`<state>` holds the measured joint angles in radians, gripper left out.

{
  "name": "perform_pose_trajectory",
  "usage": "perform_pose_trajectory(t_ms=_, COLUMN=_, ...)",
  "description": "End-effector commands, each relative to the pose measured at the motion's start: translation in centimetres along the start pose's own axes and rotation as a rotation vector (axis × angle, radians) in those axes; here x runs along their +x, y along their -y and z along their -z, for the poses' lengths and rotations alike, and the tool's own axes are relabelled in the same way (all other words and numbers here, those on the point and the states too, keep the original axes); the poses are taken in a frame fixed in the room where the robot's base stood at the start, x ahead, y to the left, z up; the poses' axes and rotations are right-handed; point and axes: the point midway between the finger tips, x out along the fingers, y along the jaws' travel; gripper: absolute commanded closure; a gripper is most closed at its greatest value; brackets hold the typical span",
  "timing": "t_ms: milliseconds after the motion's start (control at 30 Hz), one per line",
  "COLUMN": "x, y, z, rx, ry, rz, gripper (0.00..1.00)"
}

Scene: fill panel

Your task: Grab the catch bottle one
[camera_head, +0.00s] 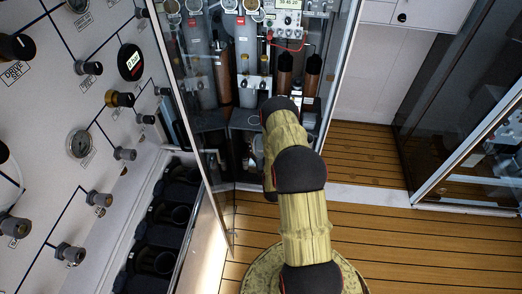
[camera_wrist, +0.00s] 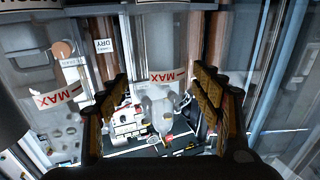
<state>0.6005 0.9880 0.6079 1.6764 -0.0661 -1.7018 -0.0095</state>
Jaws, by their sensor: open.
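In the wrist view, my gripper (camera_wrist: 160,85) is open, with one finger at each side of the picture's middle. A pale clear cylinder (camera_wrist: 162,45) with a white "MAX" label (camera_wrist: 167,76) stands between and beyond the fingers. Another clear cylinder with a "MAX" label (camera_wrist: 57,97) is at the left. I cannot tell which of these, if either, is catch bottle one, or whether the fingers touch anything. In the head view, my arm reaches into a glass-sided cabinet, and my gripper is hidden behind it.
Grey cylinders (camera_head: 246,60) and brown cylinders (camera_head: 312,75) stand close together in the cabinet. A glass door edge (camera_head: 340,60) is to their right. A gauge panel (camera_head: 60,130) and black holders (camera_head: 165,235) are at the left. The wooden floor (camera_head: 400,240) at the right is clear.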

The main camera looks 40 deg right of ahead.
Motion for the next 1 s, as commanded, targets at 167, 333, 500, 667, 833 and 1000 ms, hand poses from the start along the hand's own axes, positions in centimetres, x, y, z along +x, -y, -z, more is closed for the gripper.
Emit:
perform_pose_trajectory(t_ms=167, x=-0.02, y=0.01, z=0.00, rx=0.000, ry=0.000, rz=0.000, gripper=0.42)
perform_pose_trajectory(t_ms=333, x=-0.03, y=0.01, z=-0.01, rx=0.000, ry=0.000, rz=0.000, gripper=0.51)
perform_pose_trajectory(t_ms=500, x=-0.04, y=0.01, z=-0.01, rx=0.000, ry=0.000, rz=0.000, gripper=0.61)
perform_pose_trajectory(t_ms=667, x=-0.04, y=0.01, z=-0.02, rx=0.000, ry=0.001, rz=0.000, gripper=0.70)
perform_pose_trajectory(t_ms=833, x=-0.05, y=0.01, z=-0.02, rx=0.000, ry=0.001, rz=0.000, gripper=0.80)
perform_pose_trajectory(t_ms=1000, x=-0.04, y=0.01, z=-0.01, rx=0.000, ry=0.000, rz=0.000, gripper=0.82)
